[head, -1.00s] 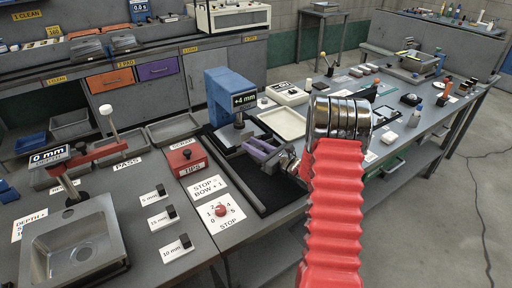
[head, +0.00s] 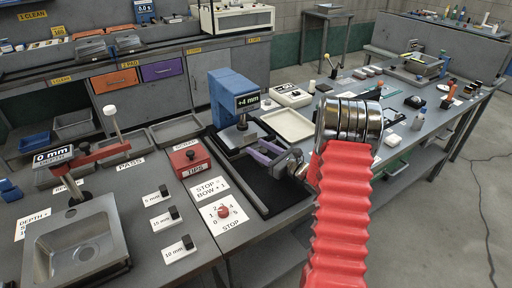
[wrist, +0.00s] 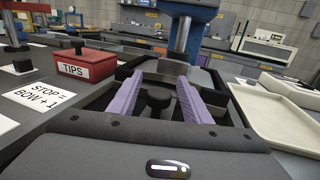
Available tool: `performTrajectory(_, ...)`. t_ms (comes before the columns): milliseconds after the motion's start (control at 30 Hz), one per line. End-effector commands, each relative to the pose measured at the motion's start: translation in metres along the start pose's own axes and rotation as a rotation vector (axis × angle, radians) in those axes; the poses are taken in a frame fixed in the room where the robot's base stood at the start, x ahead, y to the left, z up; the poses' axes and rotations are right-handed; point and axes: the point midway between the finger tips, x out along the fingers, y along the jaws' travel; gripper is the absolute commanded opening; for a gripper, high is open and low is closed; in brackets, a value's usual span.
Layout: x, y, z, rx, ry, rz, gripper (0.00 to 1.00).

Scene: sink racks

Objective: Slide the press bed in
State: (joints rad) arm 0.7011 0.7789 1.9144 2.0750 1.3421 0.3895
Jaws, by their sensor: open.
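The blue press (head: 226,98) stands left of centre in the head view, with a +4 mm display on its head. Its grey bed plate (head: 236,138) lies under the press head, at the back of a black tray-like frame (head: 258,190). The wrist view shows the blue press column (wrist: 188,30) ahead. My gripper (head: 263,147) is open, with purple fingers reaching over the frame toward the press. In the wrist view, my gripper (wrist: 161,80) has a dark round knob (wrist: 158,98) between its fingers, with gaps on both sides. I cannot tell how the knob joins the bed.
A cream tray (head: 287,125) lies close on the right. A sink (head: 75,245) is at the front left.

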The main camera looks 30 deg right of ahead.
Motion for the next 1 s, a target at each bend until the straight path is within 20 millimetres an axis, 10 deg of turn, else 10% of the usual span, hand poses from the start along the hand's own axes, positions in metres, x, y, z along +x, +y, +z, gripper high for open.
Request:
performTrajectory(600,-0.104,-0.002,-0.001,-0.001,0.000,-0.004,0.44)
performTrajectory(1000,-0.117,-0.001,0.000,-0.001,-0.001,-0.001,0.44)
